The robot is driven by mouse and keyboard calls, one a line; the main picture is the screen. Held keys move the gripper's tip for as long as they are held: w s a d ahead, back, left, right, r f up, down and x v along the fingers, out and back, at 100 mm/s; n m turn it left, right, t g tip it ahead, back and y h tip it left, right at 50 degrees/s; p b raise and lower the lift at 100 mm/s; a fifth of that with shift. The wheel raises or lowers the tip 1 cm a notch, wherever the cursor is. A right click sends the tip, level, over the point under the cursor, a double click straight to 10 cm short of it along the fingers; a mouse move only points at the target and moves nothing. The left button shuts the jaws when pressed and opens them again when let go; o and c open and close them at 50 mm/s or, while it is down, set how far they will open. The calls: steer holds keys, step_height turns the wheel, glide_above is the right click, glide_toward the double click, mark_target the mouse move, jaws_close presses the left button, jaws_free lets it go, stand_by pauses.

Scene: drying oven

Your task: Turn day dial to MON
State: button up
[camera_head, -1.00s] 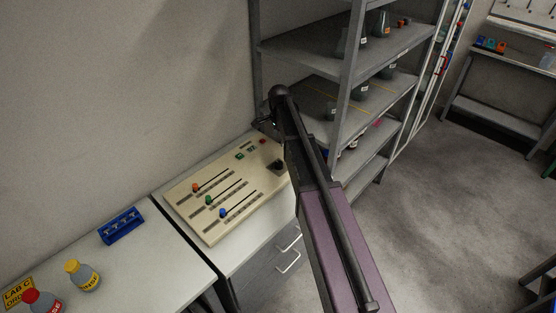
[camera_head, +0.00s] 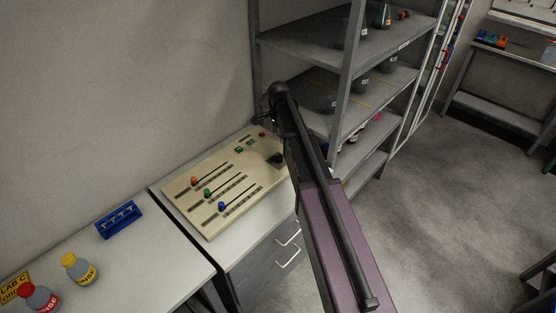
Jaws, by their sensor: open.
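The cream control panel (camera_head: 205,222) lies on a bench top left of centre. A black knob (camera_head: 276,159) sits at its right end, partly behind my arm; it may be the day dial, but no day marks can be read. My arm rises from the bottom centre to a dark joint by the shelves. A small dark wrist part with a green light shows just below that joint, above the panel's far right corner. My gripper's fingers are hidden behind my arm, so their distance from the knob cannot be seen.
The panel also has orange (camera_head: 194,181), green (camera_head: 207,193) and blue (camera_head: 222,206) slider knobs. Left are a blue rack (camera_head: 119,220), a yellow-capped bottle (camera_head: 78,269) and a red-capped bottle (camera_head: 38,298). A grey shelf unit (camera_head: 300,42) stands close behind my arm.

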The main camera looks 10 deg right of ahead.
mark_target(279, 156)
steer(key=shift+f+b, duration=5.45)
steer(key=shift+f, duration=0.3)
steer(key=c, duration=1.2)
